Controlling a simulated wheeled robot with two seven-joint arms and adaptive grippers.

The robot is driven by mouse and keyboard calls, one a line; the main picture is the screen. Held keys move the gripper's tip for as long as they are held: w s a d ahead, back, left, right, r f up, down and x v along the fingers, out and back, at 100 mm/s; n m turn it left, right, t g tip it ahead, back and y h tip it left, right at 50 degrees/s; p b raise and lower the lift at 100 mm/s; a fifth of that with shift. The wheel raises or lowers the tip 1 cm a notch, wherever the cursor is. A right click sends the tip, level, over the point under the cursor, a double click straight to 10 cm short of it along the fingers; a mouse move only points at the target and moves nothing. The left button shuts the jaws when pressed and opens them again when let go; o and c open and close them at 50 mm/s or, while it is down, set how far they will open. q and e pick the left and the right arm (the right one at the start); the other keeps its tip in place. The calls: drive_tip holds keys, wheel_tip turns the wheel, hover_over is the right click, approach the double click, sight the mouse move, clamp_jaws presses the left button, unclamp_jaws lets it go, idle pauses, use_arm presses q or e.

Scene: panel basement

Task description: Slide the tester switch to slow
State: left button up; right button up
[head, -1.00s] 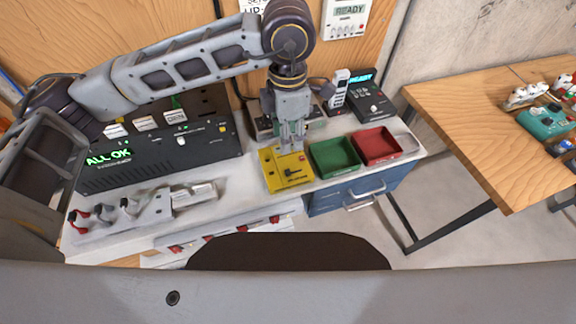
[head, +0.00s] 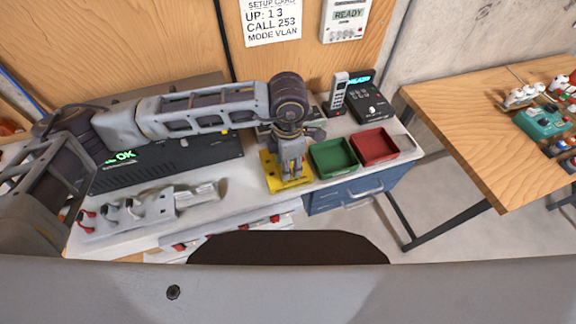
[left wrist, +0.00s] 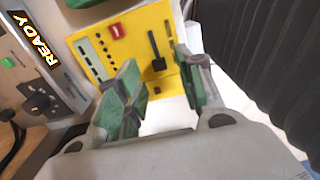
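The yellow tester (head: 269,177) lies on the grey bench, left of the green tray. My left gripper (head: 291,173) points down over it and hides much of its face. In the left wrist view the tester (left wrist: 135,60) has a red element, rows of small dark marks and a black slide switch (left wrist: 158,64) in a thin dark slot. The switch knob sits at the slot's near end in that view. My left gripper (left wrist: 160,88) is open, with its green fingertips apart on either side of the switch's line. I cannot tell whether they touch the tester. My right gripper is not in view.
A green tray (head: 314,163) and a red tray (head: 395,148) stand right of the tester. A handset (head: 338,92) and a dark device (head: 372,104) stand behind them. A black panel (head: 215,152) and a cable fixture (head: 150,209) are on the left.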

use_arm(q)
drive_tip(key=shift+f, duration=1.3)
drive_tip(key=shift+c, duration=0.3)
clamp_jaws()
